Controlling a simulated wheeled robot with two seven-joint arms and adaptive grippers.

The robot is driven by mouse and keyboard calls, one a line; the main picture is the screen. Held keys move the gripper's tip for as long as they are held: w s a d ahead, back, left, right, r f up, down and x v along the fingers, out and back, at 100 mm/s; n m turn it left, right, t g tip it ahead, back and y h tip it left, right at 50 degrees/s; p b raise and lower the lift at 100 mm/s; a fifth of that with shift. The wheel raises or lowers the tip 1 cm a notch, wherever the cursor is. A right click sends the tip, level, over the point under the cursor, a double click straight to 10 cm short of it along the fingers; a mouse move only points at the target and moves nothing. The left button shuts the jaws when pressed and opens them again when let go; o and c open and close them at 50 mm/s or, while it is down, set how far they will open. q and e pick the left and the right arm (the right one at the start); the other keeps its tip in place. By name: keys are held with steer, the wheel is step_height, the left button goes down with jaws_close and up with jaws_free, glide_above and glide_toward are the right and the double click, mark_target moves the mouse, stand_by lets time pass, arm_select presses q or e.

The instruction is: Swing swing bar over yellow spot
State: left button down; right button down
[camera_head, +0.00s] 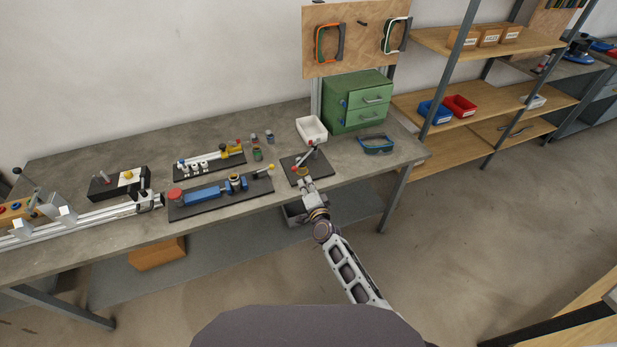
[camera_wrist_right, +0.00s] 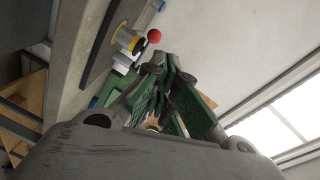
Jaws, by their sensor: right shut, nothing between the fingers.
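A black base plate (camera_head: 293,163) lies near the right end of the bench. On it, a slim bar with a red knob (camera_head: 314,143) looks like the swing bar. A small yellow-orange round part (camera_head: 302,171), perhaps the yellow spot, sits at the plate's near side. In the right wrist view the red knob (camera_wrist_right: 154,36) stands beside a yellow round part (camera_wrist_right: 125,37) with a grey cylinder. I cannot tell whether the bar lies over the yellow. My right gripper (camera_head: 306,184) is shut and empty at the plate's near edge. My left gripper is out of view.
A white bin (camera_head: 311,129), green drawer cabinet (camera_head: 357,101) and blue goggles (camera_head: 376,143) stand behind and right. A plate with a blue clamp-like device (camera_head: 203,193) lies left.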

steer(key=s, duration=0.1)
steer(key=s+a+p, duration=0.1)
steer(key=s, duration=0.1)
steer(key=shift+s+r, duration=0.1)
steer(key=shift+r, duration=0.1)
stand_by(0.7)
